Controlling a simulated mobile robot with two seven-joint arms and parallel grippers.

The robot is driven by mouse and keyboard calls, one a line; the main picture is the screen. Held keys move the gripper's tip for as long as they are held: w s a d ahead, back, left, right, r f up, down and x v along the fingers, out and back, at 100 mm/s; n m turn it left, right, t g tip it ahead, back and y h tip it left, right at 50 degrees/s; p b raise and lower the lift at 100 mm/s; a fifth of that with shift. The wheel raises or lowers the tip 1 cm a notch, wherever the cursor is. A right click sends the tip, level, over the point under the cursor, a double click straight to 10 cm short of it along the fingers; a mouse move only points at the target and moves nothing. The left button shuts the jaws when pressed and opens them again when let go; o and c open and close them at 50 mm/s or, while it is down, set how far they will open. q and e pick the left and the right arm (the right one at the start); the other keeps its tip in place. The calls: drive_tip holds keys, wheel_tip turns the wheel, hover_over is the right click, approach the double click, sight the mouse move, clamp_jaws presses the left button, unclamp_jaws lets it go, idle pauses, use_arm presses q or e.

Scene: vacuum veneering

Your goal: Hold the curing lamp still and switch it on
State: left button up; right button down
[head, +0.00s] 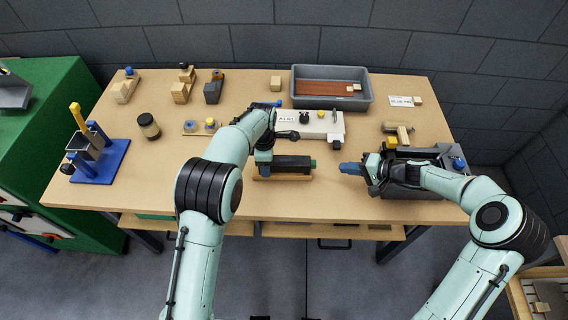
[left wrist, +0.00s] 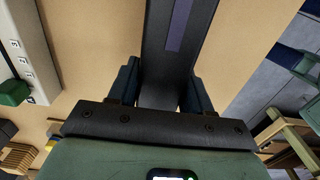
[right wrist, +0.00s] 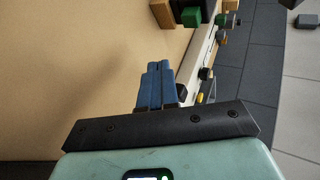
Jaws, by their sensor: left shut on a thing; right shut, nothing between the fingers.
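The curing lamp (head: 291,164) is a dark bar lying level at a wooden cradle (head: 283,178) near the table's front edge. A green part (head: 313,163) shows at its right end. My left gripper (head: 264,156) is shut on the lamp; the left wrist view shows the dark lamp body (left wrist: 170,45), with a purple strip, between the fingers. My right gripper (head: 350,168) is shut and empty. Its blue fingertips (right wrist: 156,75) point left toward the lamp's green end, with a gap between.
A white control box (head: 318,124) stands behind the lamp. A grey tray (head: 330,102) holds a brown sheet at the back. A dark fixture (head: 425,158) sits under my right arm. A blue-based stand (head: 98,166) and a jar (head: 149,126) are at the left.

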drive_tip(key=d, duration=0.1)
drive_tip(key=w+d+t, duration=0.1)
drive_tip(key=d, duration=0.1)
drive_tip(key=shift+d+r+h, duration=0.2)
drive_tip(key=shift+d+h, duration=0.05)
drive_tip(key=shift+h, duration=0.15)
drive_tip(key=shift+a, duration=4.3)
drive_tip(key=shift+a, duration=0.1)
drive_tip(key=shift+s+a, duration=0.1)
drive_tip(key=shift+a, duration=0.25)
drive_tip(key=shift+a, duration=0.55)
drive_tip(key=shift+d, duration=1)
drive_tip(key=shift+d, duration=3.05)
